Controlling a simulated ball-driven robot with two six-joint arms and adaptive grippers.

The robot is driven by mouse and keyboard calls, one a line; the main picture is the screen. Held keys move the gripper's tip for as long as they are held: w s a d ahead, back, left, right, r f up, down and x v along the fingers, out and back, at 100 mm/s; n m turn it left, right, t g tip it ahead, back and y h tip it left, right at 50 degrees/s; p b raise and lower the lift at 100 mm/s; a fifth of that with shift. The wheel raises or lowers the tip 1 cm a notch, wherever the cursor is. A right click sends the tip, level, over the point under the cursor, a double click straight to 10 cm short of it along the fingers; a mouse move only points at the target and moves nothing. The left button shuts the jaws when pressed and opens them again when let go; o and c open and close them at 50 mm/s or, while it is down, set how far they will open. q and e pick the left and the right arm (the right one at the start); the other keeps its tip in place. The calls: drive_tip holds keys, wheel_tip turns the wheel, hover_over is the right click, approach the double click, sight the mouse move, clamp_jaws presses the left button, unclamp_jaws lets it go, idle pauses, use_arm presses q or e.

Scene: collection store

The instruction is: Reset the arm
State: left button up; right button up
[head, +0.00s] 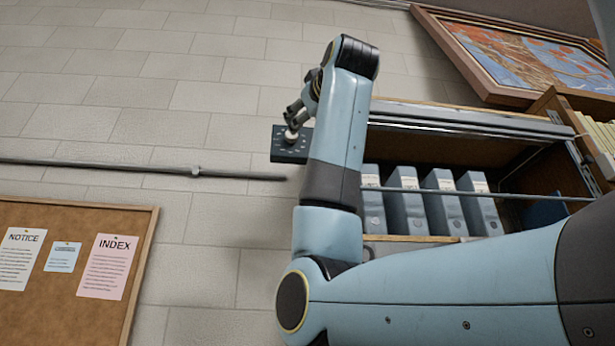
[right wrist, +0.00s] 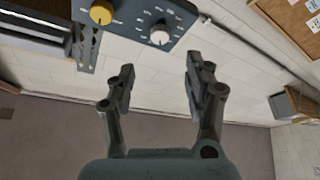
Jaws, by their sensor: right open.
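My right arm comes in from the right of the head view and bends upward, with its right gripper (head: 294,114) at a dark control panel (head: 287,156) on the wall. In the right wrist view the right gripper (right wrist: 160,68) is open, its two fingers apart with nothing between them. The panel (right wrist: 128,28) shows at the top of that view, beyond the fingertips. It carries a yellow knob (right wrist: 101,12) and a white knob (right wrist: 159,35) with dial marks. In the head view a pale knob (head: 291,135) shows by the fingertips. My left gripper is out of view.
A shelf with several grey-blue binders (head: 438,205) stands right of my forearm, partly hidden by the arm. A thin rail (head: 130,168) runs along the brick wall. A notice board (head: 62,222) is at lower left, a framed painting (head: 530,55) at upper right.

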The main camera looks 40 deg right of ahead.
drive_tip(key=shift+s+a+f, duration=0.15)
drive_tip(key=shift+s+f, duration=0.05)
drive_tip(key=shift+s, duration=0.1)
idle(0.4)
